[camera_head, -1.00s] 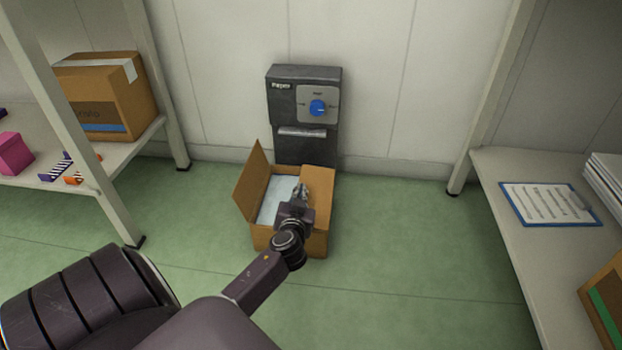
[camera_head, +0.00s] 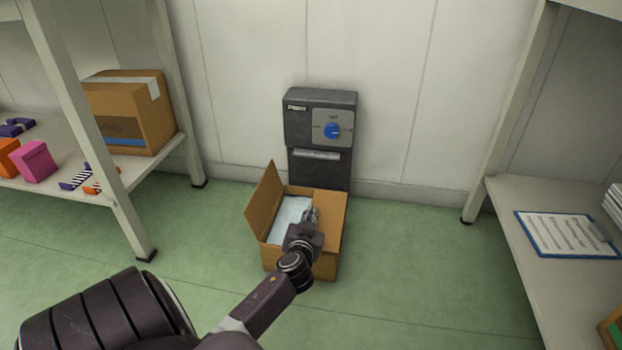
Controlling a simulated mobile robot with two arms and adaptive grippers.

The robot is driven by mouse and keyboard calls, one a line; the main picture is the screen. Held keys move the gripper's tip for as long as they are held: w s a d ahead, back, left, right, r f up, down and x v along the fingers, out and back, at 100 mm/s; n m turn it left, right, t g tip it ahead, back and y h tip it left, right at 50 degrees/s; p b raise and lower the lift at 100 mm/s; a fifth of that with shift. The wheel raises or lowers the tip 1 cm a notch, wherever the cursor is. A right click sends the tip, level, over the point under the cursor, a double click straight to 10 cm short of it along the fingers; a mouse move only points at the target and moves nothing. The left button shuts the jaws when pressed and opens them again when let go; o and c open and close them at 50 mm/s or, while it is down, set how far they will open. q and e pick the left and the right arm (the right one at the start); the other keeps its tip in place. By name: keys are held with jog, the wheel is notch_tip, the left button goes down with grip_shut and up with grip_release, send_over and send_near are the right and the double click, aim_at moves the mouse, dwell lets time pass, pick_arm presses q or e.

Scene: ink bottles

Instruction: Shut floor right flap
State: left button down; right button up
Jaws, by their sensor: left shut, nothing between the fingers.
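An open brown cardboard box (camera_head: 266,254) stands on the floor against the wall machine. Its left flap (camera_head: 263,203) stands up, leaning outward. Its right flap (camera_head: 333,212) lies folded inward, about level over the right part of the box; whether it lies fully flat is hard to tell. Pale blue-white contents (camera_head: 288,217) show in the uncovered left part. My left gripper (camera_head: 311,213) is shut and empty, over the box at the right flap's inner edge. Contact cannot be made out, and my wrist hides the box's front middle. My right gripper is out of view.
A left shelf (camera_head: 150,165) holds a carton (camera_head: 131,112) and small boxes. A right shelf (camera_head: 540,268) holds a clipboard (camera_head: 567,235). Green floor is clear on both sides.

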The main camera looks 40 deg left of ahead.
pick_arm(q)
notch_tip(320, 180, up, 10)
dwell(0.4)
